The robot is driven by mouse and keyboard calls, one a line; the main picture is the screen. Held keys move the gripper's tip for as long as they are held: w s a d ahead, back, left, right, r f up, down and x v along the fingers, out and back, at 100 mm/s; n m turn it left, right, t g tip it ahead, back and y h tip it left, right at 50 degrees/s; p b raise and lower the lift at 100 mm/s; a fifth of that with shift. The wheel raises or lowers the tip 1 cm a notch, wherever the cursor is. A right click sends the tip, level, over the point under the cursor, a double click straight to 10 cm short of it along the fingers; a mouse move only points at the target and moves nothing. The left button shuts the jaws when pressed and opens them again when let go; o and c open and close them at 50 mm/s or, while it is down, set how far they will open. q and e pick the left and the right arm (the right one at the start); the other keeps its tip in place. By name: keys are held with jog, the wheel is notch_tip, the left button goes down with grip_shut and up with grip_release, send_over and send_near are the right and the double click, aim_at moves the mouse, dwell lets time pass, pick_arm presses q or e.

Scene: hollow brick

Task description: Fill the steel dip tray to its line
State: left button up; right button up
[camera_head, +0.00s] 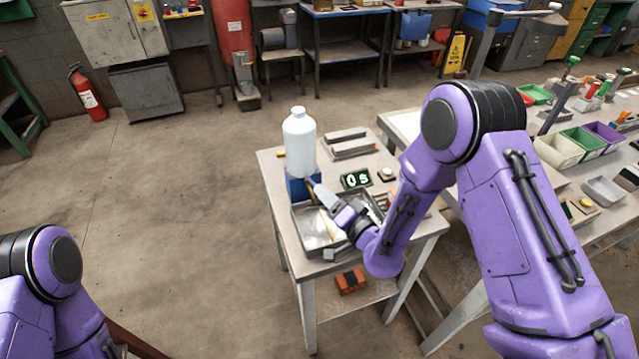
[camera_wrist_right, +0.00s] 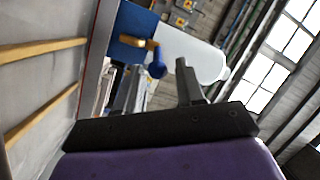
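A white bottle (camera_head: 299,138) stands on a blue block (camera_head: 300,187) at the table's left side. The right wrist view shows the bottle (camera_wrist_right: 190,55), the blue block (camera_wrist_right: 130,25) and a brass tap (camera_wrist_right: 136,42) with a blue handle (camera_wrist_right: 156,66). The shallow steel tray (camera_head: 311,228) lies in front of the block, partly hidden by my right arm. I cannot make out its line or liquid level. My right gripper (camera_head: 332,206) is over the tray near the tap. In the wrist view its fingers (camera_wrist_right: 158,80) are apart, with the blue handle near their tips.
A display (camera_head: 355,178) with green digits and a round button (camera_head: 387,174) sit behind the tray. Grey bars (camera_head: 350,143) lie at the back. Wooden rods (camera_wrist_right: 45,48) cross the wrist view. An orange box (camera_head: 350,280) is on the lower shelf. A bench with bins (camera_head: 585,141) stands right.

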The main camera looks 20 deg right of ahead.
jog(key=x, duration=0.3)
jog(key=shift+w+a+f, duration=0.1)
jog(key=shift+w+f, duration=0.05)
jog(key=shift+f, duration=0.05)
pick_arm(q)
jog(key=shift+w+r, duration=0.15)
jog(key=shift+r, duration=0.25)
pick_arm(e)
jog(key=shift+r, duration=0.1)
